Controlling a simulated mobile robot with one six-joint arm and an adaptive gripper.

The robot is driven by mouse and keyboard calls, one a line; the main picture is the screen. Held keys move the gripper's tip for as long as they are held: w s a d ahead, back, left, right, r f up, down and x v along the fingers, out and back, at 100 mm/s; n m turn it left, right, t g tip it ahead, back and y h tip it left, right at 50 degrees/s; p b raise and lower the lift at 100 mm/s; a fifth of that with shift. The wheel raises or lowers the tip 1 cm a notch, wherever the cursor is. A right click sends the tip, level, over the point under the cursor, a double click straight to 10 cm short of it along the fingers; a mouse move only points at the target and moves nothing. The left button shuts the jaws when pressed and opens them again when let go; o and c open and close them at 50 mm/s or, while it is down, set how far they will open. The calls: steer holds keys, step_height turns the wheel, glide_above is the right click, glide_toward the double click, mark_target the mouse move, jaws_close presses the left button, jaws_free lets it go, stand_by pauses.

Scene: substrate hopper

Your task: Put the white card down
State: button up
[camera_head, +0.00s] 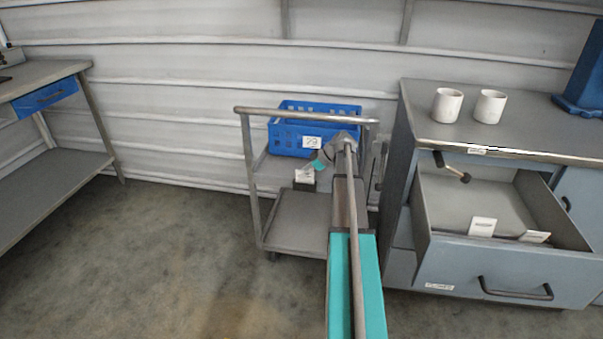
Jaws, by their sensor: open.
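A small white card with a dark mark (304,175) shows at the cart, just above a dark block or bin whose outline is hard to make out. My arm reaches forward from the bottom of the view and bends left at its far end. My gripper (316,166), small and partly teal, is open right beside the card, to its upper right. The picture is too small to tell whether they touch. Two more white cards, one (482,227) and another (534,236), are in the open grey drawer (510,265) at the right.
The grey cart (290,235) carries a blue crate (290,138) with a numbered label. Two white cups (447,105) (490,106) stand on the cabinet top (425,115). A workbench (45,72) stands left. The floor between is clear.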

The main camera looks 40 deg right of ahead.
steer(key=shift+p+v, duration=1.85)
steer(key=shift+v, duration=1.1)
steer(key=shift+a, duration=0.1)
steer(key=s+a+f+m+g+h, duration=0.1)
steer(key=a+f+m+g, duration=0.1)
steer(key=a, duration=1.1)
steer(key=a+f+m+g, duration=0.1)
steer(key=a+f+g, duration=0.1)
steer(key=a, duration=1)
steer(key=s+a+m+g+h, duration=0.1)
steer(key=s+a+m+h, duration=0.1)
steer(key=s+a, duration=0.4)
steer(key=s+a+f+m+g+h, duration=0.1)
steer(key=s+a, duration=0.5)
steer(key=a, duration=0.9)
steer(key=shift+s+f+m+g+h, duration=0.25)
steer(key=shift+s+m+g+h, duration=0.15)
steer(key=shift+m+h, duration=0.55)
steer(key=shift+w+a, duration=0.1)
step_height(320, 180, up, 45)
steer(key=p, duration=4.5)
